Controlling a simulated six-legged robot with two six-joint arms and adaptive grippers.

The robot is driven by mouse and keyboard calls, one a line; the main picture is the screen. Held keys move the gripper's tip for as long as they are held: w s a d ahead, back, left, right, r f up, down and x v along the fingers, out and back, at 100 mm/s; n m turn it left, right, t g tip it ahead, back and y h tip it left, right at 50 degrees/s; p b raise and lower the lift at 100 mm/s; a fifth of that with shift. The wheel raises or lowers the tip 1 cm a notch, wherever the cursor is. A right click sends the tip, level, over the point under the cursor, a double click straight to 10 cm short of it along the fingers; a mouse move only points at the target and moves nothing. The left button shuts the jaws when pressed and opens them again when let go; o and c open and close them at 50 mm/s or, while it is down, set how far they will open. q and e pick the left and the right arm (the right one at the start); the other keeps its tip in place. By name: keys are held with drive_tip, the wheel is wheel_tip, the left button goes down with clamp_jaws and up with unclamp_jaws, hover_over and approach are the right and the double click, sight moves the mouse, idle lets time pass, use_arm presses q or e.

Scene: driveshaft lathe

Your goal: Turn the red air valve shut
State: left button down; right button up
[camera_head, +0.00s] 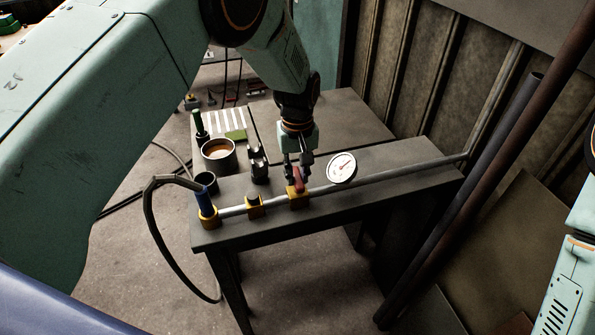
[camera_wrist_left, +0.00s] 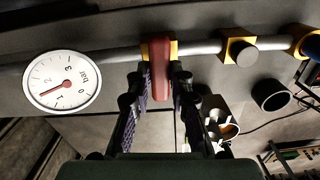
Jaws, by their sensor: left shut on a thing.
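The red air valve handle (camera_head: 298,180) sits on a yellow valve body (camera_head: 299,198) on the grey pipe along the table's front edge. My left gripper (camera_head: 299,172) comes down from above and is shut on the red handle. In the left wrist view the red handle (camera_wrist_left: 160,70) lies between the two fingers of my left gripper (camera_wrist_left: 161,82). There it points from the pipe toward the gripper, across the pipe. A round white pressure gauge (camera_head: 342,167) stands right of the valve; its red needle also shows in the left wrist view (camera_wrist_left: 63,80). My right gripper is out of view.
The grey pipe (camera_head: 400,173) runs along the dark table (camera_head: 345,215). Left of the valve are another yellow fitting (camera_head: 254,205) and a blue hose connector (camera_head: 206,203). A cup (camera_head: 218,152) and a black object (camera_head: 259,165) stand behind. Large pipes (camera_head: 470,190) rise at right.

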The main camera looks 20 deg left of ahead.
sight(297, 177)
use_arm(q)
drive_tip(key=shift+w+r+n, duration=0.25)
drive_tip(key=shift+r+n, duration=0.05)
drive_tip(key=shift+n, duration=0.2)
drive_tip(key=c, duration=1.6)
unclamp_jaws()
drive_tip(key=o, duration=0.4)
drive_tip(key=shift+s+f, duration=0.15)
drive_tip(key=shift+s, duration=0.05)
wheel_tip(297, 177, up, 12)
drive_tip(key=shift+s, duration=0.1)
